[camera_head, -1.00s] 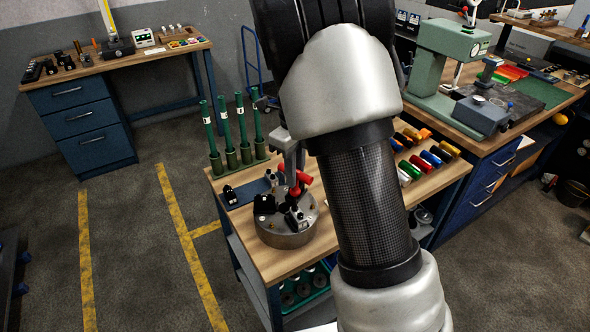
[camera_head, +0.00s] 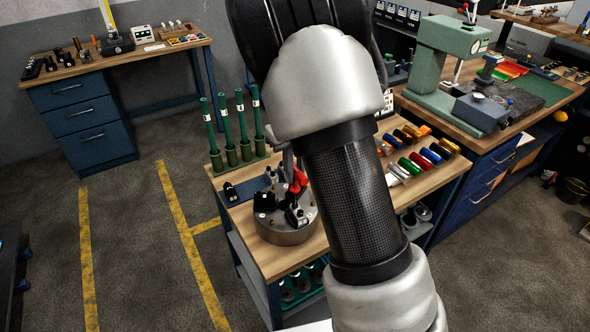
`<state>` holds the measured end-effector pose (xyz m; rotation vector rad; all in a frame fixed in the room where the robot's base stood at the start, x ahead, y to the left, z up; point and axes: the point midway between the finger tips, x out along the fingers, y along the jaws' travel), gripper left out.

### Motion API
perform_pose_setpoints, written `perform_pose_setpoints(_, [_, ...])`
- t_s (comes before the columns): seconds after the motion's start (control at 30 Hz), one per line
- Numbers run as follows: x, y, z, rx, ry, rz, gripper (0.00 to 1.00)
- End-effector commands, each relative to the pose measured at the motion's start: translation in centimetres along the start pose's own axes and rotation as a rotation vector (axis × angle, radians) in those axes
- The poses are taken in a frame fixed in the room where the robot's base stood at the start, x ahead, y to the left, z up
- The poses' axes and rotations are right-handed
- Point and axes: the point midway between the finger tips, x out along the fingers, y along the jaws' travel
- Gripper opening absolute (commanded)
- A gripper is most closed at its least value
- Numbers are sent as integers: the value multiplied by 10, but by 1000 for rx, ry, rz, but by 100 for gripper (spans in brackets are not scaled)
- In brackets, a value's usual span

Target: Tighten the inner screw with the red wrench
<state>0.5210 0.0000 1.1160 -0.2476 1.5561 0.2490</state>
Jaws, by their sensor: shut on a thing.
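The red wrench (camera_head: 298,179) is upright over the round grey chuck (camera_head: 287,229), among the black jaws on its top face. My gripper (camera_head: 289,164) is mostly hidden behind my own arm; the visible part is at the wrench's upper end, shut on it. The chuck lies on the wooden top of a cart (camera_head: 281,262). The inner screw cannot be made out, and whether the wrench's lower tip sits in a screw is too small to tell.
Several green upright posts (camera_head: 243,126) stand at the cart's back left. A dark blue plate (camera_head: 246,190) with small black parts lies left of the chuck. Coloured cylinders (camera_head: 430,155) lie on the cart's right side. A green press (camera_head: 447,60) stands on the bench behind.

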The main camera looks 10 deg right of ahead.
Motion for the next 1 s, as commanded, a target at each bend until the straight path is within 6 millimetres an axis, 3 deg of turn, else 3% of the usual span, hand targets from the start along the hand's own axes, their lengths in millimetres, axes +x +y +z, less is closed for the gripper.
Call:
perform_pose_setpoints(0.2, [1,0,-1,216,3,-1,0])
perform_pose_setpoints(0.43, [1,0,-1,230,2,-1,0])
perform_pose_setpoints(0.7, [1,0,-1,468,3,-1,0])
perform_pose_setpoints(1.0, [2,1,-1,519,4,-3,0])
